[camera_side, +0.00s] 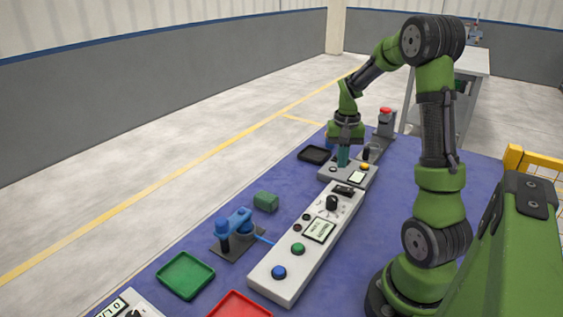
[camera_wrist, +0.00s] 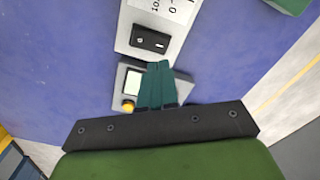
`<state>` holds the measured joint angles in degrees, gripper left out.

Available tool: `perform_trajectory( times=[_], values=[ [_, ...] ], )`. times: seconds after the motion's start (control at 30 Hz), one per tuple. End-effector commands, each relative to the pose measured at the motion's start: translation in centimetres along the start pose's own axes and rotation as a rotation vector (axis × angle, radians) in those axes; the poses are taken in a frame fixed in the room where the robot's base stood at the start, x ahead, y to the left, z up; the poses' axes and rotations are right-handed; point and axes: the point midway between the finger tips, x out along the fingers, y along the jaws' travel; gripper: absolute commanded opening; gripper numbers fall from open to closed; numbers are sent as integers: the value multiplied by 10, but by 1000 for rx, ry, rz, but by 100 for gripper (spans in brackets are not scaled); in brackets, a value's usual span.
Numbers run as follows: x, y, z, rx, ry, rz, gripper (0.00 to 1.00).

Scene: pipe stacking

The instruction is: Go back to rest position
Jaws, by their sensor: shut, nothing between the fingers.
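My gripper (camera_side: 343,157) points down at the far end of the blue table (camera_side: 390,195) in the side view. Its teal fingers are together with nothing between them. They are over or close to a small grey box (camera_side: 338,174) with a display and a yellow button. In the wrist view the shut fingers (camera_wrist: 157,66) partly cover that box (camera_wrist: 122,80). I cannot tell whether the fingertips touch it.
A long white control panel (camera_side: 285,262) with buttons runs along the table. A blue fixture (camera_side: 236,222), a green block (camera_side: 266,201), a green tray (camera_side: 185,275), a red tray (camera_side: 238,305) and a black tray (camera_side: 315,154) stand around. A red-topped post (camera_side: 385,122) is behind my gripper.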

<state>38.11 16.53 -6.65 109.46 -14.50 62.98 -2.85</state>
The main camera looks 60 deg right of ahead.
Motion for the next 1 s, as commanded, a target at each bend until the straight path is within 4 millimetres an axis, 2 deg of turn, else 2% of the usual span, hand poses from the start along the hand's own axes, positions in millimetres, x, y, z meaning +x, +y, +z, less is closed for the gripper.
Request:
perform_trajectory(
  times=[0.07,0.17,0.3,0.43,0.6,0.7,0.83,1.0],
  values=[
    [2,-3,13,1,-7,-16,0],
    [-14,-24,36,-45,30,-64,0],
    [-47,-64,89,-167,115,-162,0],
    [-76,-92,148,-305,194,-266,0],
    [-102,-108,219,-483,283,-405,0],
    [-112,-110,249,-567,321,-471,0],
    [-123,-111,271,-640,354,-527,0],
    [-130,-113,278,-668,368,-549,0]
  ],
)
